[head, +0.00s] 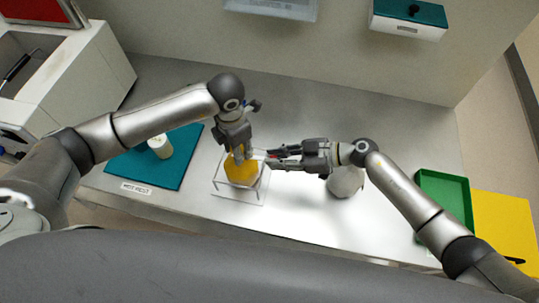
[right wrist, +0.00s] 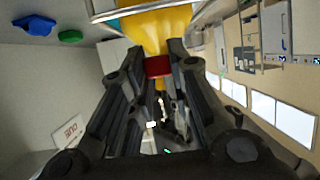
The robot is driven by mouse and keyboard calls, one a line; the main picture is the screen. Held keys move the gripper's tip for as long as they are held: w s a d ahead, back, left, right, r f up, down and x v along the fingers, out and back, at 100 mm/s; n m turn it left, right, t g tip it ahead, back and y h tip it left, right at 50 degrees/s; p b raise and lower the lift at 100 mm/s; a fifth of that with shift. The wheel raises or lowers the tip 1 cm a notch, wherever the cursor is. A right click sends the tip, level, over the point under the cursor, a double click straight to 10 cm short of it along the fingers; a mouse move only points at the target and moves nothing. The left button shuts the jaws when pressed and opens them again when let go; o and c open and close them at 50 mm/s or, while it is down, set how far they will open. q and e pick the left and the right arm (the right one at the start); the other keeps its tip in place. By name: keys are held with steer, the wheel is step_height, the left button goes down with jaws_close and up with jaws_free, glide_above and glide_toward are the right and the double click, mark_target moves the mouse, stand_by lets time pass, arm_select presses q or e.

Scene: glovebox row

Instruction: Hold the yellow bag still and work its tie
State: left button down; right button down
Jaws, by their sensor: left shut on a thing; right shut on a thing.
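The yellow bag (head: 241,172) sits in a clear open-topped holder (head: 222,189) near the middle of the bench. My left gripper (head: 239,154) reaches down from above and is shut on the upper part of the bag. My right gripper (head: 272,159) comes in level from the right at the bag's top. In the right wrist view its fingertips are shut on a small red piece, seemingly the tie (right wrist: 158,67), right against the yellow bag (right wrist: 155,28). The bag's neck is mostly hidden by the grippers in the head view.
A teal mat (head: 173,171) with a white cylinder (head: 160,147) lies left of the holder. A rounded whitish object (head: 346,184) stands below my right forearm. A green tray (head: 448,186) and yellow sheet (head: 505,224) lie at the right. Bare bench lies behind the grippers.

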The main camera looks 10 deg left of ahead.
arm_select(q)
steer(key=shift+d, duration=0.1)
arm_select(e)
steer(key=d, duration=0.3)
steer(key=c, duration=1.8)
jaws_free()
steer(key=shift+a, duration=0.1)
steer(key=o, duration=0.5)
steer(key=shift+r, duration=0.1)
step_height(320, 180, up, 10)
steer(key=shift+w+f, duration=0.1)
arm_select(q)
steer(key=c, duration=0.9)
jaws_free()
steer(key=shift+r, duration=0.15)
